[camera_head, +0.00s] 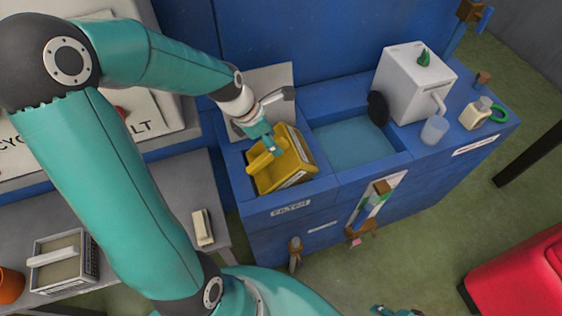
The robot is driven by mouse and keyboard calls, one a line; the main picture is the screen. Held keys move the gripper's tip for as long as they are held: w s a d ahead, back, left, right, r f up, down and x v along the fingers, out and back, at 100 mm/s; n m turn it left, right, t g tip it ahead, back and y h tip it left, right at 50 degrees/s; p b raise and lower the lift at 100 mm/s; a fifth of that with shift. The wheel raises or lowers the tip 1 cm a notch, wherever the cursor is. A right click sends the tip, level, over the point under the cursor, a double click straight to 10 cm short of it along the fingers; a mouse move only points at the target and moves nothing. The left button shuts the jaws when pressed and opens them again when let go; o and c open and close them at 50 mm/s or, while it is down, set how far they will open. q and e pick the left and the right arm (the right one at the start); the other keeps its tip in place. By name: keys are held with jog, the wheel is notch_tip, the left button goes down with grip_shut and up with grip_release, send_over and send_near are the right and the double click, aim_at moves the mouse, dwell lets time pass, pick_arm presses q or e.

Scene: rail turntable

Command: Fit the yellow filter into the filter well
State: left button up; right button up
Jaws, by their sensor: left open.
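The yellow filter (293,158) sits tilted in the filter well (243,176), in the left part of the blue counter above a label reading FILTER. I cannot tell whether it is fully seated. My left gripper (274,150) is at the filter's upper left part, over its handle, with jaws open. The fingertips are close to the filter, and contact is hard to judge. A raised grey lid (277,78) stands behind the well. A small part of my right gripper (397,311) shows at the bottom edge, mostly cut off.
A water basin (352,143) lies right of the well. A grey table (180,190) at left holds a grey filter crate (64,262). A red object (520,275) is at lower right.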

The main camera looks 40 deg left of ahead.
aim_at(278, 143)
pick_arm(q)
jog(key=x, duration=0.4)
jog(key=shift+w+d, duration=0.2)
jog(key=shift+w, duration=0.1)
grip_shut()
